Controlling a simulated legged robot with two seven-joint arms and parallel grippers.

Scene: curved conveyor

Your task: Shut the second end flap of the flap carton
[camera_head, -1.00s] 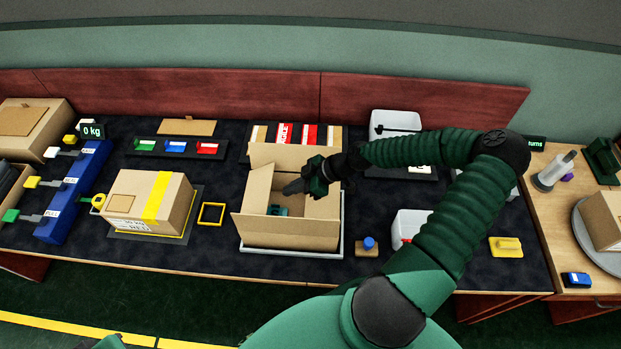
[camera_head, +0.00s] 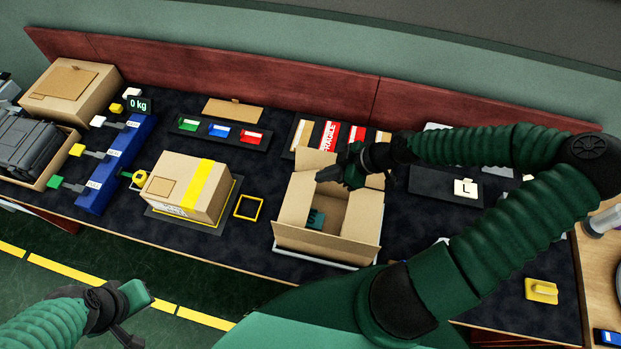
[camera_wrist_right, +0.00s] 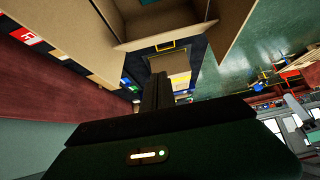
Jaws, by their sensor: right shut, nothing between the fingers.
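The flap carton (camera_head: 318,243) is a brown box on the dark bench top, open at the top, with a teal item (camera_head: 316,219) inside. A flap (camera_head: 317,160) stands up at its back, and its right side panel (camera_head: 363,215) stands or leans outward. My right gripper (camera_head: 330,174) is shut and empty, above the carton's back part near the back flap; I cannot tell if it touches. The carton also fills the top of the right wrist view (camera_wrist_right: 178,22), with its inside partly seen. My left gripper (camera_head: 138,318) is low at the bottom left, away from the bench; its jaw opening is unclear.
A yellow-taped box (camera_head: 185,185) and a yellow square frame (camera_head: 249,206) lie left of the carton. Rolls or strips with a FRAGILE label (camera_head: 329,136) are behind it. A blue scale-like rack (camera_head: 118,165) stands farther left. A yellow block (camera_head: 541,290) lies at right.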

